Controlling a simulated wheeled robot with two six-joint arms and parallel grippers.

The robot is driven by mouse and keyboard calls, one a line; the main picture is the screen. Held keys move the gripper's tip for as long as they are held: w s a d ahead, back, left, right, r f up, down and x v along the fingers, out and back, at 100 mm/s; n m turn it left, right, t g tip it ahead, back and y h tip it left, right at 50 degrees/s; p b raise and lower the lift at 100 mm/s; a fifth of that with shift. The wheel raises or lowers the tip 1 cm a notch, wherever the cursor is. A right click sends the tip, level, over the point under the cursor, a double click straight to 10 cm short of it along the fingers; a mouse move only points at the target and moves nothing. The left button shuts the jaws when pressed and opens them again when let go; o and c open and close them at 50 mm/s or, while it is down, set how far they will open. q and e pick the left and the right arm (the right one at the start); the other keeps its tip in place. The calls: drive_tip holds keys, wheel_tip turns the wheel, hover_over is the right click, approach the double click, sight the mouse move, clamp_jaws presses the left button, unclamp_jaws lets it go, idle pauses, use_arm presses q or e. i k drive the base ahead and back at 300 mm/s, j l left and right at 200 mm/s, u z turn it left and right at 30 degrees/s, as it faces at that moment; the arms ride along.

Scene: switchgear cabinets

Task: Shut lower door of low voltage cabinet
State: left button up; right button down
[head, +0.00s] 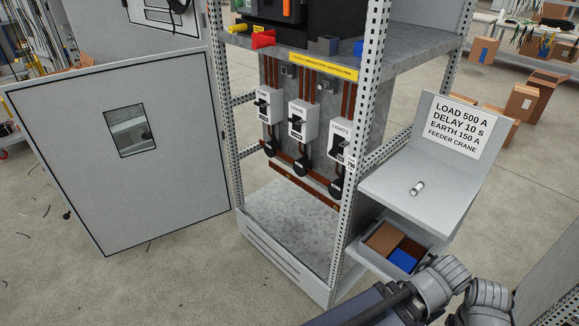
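The lower door (60,165) of the low voltage cabinet stands wide open, swung out to the left of the cabinet frame (360,150). It is a grey panel with a dark edge and a small square window (130,130). Its right edge is beside the cabinet's left front post. The lower compartment is exposed, with several grey switch units (303,120) and copper bars inside. Neither gripper shows in the head view; only grey links of my own arm show at the bottom right, near the side shelf and away from the door.
A side shelf (385,185) with a sign (455,125) and a small cylinder (417,188) juts from the cabinet's right. Below it is an open drawer (360,257) with coloured blocks. An upper door (160,25) also stands open. Floor before the lower door looks mostly clear.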

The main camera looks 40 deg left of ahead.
sight(128, 201)
drive_tip(key=j, duration=0.7)
drive_tip(key=k+j, duration=0.1)
drive_tip(key=j, duration=0.65)
drive_tip(key=k+j, duration=0.15)
drive_tip(key=j, duration=0.3)
drive_tip(key=k+j+z, duration=0.15)
drive_tip(key=j, duration=0.3)
drive_tip(key=k+j, duration=0.15)
drive_tip(key=j, duration=0.3)
drive_tip(key=k+j+z, duration=0.15)
drive_tip(key=j, duration=0.25)
drive_tip(key=k+j, duration=0.15)
drive_tip(key=j, duration=0.3)
drive_tip(key=k+j+z, duration=0.1)
drive_tip(key=j, duration=0.3)
drive_tip(key=k+j+z, duration=0.45)
drive_tip(key=k+j, duration=1.45)
drive_tip(key=j, duration=0.35)
drive_tip(key=k+j+z, duration=0.1)
drive_tip(key=j, duration=0.35)
drive_tip(key=k+j, duration=0.1)
drive_tip(key=j, duration=0.3)
drive_tip(key=k+j+z, duration=0.1)
drive_tip(key=j, duration=0.35)
drive_tip(key=k+j, duration=0.15)
drive_tip(key=j, duration=0.25)
drive_tip(key=j+z, duration=0.1)
drive_tip(key=z, duration=0.65)
